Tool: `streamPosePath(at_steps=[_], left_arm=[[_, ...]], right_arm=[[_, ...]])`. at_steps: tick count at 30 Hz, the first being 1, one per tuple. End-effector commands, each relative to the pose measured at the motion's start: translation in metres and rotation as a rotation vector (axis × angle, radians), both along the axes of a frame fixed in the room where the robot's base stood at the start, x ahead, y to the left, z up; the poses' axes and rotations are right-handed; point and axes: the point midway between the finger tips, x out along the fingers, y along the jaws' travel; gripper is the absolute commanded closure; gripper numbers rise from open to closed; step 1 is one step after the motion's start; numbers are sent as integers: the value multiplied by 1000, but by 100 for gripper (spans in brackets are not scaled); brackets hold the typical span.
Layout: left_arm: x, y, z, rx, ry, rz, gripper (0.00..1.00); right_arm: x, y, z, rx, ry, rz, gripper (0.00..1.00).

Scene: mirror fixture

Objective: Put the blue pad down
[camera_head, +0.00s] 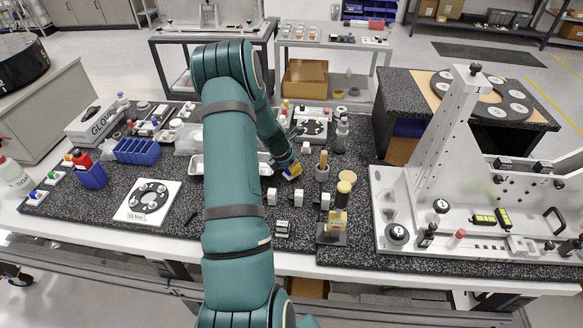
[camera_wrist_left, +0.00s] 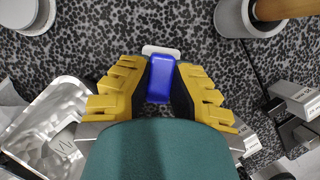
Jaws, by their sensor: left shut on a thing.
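The blue pad (camera_wrist_left: 161,78) is between the two yellow fingers of my left gripper (camera_wrist_left: 159,88) in the left wrist view. A pale, rounded piece shows at the pad's far end; I cannot tell whether it belongs to the pad. In the head view my left gripper (camera_head: 291,171) is low over the speckled dark worktop (camera_head: 345,205), beside the metal tray (camera_head: 265,165). The pad is mostly hidden by the fingers and arm there. I cannot tell whether it touches the worktop. My right gripper is not in view.
A grey cup with a wooden handle (camera_head: 322,172) stands just right of the gripper. Small white blocks (camera_head: 271,197) stand in front. A round dark plate on a white board (camera_head: 148,200) lies left. A tall white fixture (camera_head: 440,160) stands right.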

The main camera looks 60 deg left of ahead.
Motion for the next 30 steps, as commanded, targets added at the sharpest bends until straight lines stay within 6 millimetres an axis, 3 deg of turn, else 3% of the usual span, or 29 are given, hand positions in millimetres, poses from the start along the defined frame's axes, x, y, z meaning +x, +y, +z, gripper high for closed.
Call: streamPosePath(at_steps=[5,6,7,20,30], left_arm=[[0,0,-5,-1,0,0,100],[0,0,-4,-1,0,0,65],[0,0,-3,-1,0,0,59],[-1,0,5,1,0,-1,59],[-26,-2,66,2,-2,0,59]], right_arm=[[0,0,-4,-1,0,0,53],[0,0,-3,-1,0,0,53],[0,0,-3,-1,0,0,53],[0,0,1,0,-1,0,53],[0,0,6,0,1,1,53]])
